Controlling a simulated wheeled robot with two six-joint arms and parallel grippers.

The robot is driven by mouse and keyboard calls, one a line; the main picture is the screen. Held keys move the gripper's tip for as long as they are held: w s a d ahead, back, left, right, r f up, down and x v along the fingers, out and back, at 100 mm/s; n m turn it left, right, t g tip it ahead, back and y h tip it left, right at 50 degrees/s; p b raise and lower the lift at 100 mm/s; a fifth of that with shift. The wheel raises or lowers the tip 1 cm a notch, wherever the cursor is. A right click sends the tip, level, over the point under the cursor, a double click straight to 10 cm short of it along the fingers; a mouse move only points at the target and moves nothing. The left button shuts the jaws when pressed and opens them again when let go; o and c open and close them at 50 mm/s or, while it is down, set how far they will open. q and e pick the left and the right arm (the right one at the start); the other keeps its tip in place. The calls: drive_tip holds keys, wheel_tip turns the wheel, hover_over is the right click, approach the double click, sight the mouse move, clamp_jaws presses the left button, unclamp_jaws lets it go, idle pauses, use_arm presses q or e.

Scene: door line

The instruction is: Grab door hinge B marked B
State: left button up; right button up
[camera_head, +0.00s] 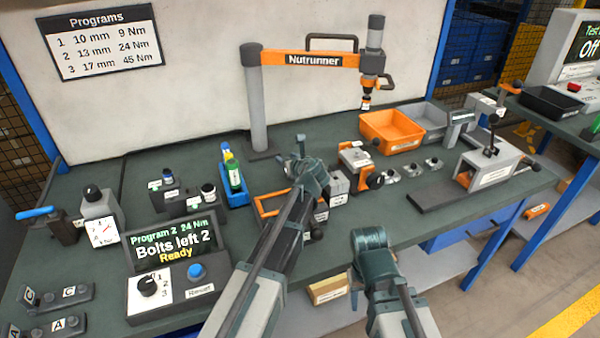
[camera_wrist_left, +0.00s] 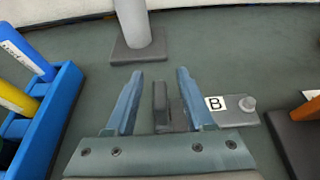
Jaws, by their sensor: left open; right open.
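Door hinge B (camera_wrist_left: 236,116) is a grey plate with a white B label and a round knob at its right end, lying on the green bench in the left wrist view. Its upright dark end stands between the fingers of my left gripper (camera_wrist_left: 157,82). The fingers are open, with a gap on both sides of that end. In the head view my left gripper (camera_head: 304,165) is low over the bench, and I cannot make out hinge B behind it. My right gripper (camera_head: 369,240) is in front of the bench edge, open and away from the hinge.
Hinges marked C (camera_head: 68,295) and A (camera_head: 58,326) lie at the lower left. A blue holder with bottles (camera_head: 233,190) is left of my left gripper, and the nutrunner post (camera_head: 256,105) is behind it. An orange bin (camera_head: 392,130) stands to the right.

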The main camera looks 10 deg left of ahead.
use_arm(q)
drive_tip(key=shift+c, duration=0.3)
clamp_jaws()
idle(1.1)
